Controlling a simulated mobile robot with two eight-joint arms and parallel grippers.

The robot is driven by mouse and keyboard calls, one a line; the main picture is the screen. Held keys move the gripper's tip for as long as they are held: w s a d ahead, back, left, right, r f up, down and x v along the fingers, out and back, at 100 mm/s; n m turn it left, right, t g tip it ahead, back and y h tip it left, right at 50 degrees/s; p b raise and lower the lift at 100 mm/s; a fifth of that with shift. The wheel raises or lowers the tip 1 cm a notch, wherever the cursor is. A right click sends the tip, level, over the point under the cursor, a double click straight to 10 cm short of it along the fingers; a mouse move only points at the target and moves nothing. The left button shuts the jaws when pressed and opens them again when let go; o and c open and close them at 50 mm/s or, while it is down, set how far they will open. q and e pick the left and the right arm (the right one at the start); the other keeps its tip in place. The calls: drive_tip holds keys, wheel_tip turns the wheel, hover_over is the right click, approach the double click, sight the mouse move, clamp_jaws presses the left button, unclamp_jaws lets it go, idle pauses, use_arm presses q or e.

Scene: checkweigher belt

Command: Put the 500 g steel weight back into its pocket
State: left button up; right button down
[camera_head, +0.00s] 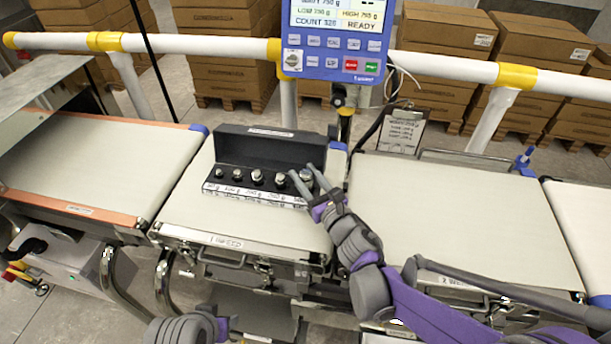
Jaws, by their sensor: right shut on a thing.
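The black weight case (228,152) stands open on the middle conveyor section, with its lid raised at the back and a printed label strip (250,195) along its front. Several steel weights stand in a row in it, growing larger from left to right. My right gripper (307,178) is at the right end of this row, over the case. It is shut on the large steel weight (306,175), which I take to be the 500 g one. The fingers partly hide the weight and its pocket, so I cannot tell how deep it sits. My left gripper is out of view.
The middle belt (185,215) is bare left of the case. The right belt (450,210) is clear, with my right arm along its front edge. A blue display unit (335,45) hangs behind on a white rail (190,45).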

drive_tip(key=shift+c, duration=1.9)
unclamp_jaws()
drive_tip(key=shift+f, duration=0.1)
drive_tip(key=shift+r, duration=0.25)
drive_tip(key=v, duration=1.2)
drive_tip(key=shift+f, duration=0.1)
